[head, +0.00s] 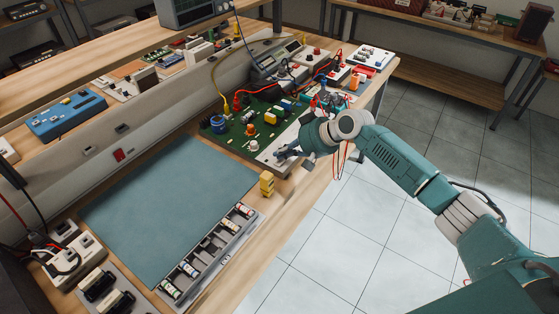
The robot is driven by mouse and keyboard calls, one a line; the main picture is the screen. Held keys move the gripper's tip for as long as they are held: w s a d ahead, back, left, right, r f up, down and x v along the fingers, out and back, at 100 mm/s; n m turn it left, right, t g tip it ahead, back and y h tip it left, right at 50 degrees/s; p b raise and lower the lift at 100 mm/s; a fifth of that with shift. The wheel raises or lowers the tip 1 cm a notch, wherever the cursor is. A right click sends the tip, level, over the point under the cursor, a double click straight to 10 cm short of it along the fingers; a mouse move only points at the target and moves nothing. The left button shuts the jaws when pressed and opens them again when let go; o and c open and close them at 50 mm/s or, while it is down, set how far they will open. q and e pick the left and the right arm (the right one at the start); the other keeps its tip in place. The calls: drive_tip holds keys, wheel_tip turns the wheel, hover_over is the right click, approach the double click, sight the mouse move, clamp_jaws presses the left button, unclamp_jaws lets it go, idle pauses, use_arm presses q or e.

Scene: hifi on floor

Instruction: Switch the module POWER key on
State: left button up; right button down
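The module is a green circuit board (236,140) on the wooden bench, carrying several coloured parts and leads. A pale grey panel (266,157) sits at its near right corner. My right gripper (280,156) comes in from the right and is low over this panel, its fingers at or just above the surface. The fingers are dark and small, so I cannot tell whether they touch anything or how far apart they are. I cannot make out the POWER key; the gripper covers part of the panel. My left gripper is not in view.
A blue-green mat (165,190) lies clear left of the module. A yellow block stack (267,183) stands close to the panel. A grey tray of small cylinders (208,256) lies along the front edge. Red and black leads and instruments crowd the far side.

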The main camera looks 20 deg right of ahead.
sight(282, 162)
drive_tip(key=shift+f, duration=0.1)
drive_tip(key=shift+f, duration=0.35)
idle(0.4)
drive_tip(key=shift+r+p, duration=0.4)
wheel_tip(282, 162, up, 6)
drive_tip(key=p, duration=0.6)
drive_tip(key=shift+r, duration=0.1)
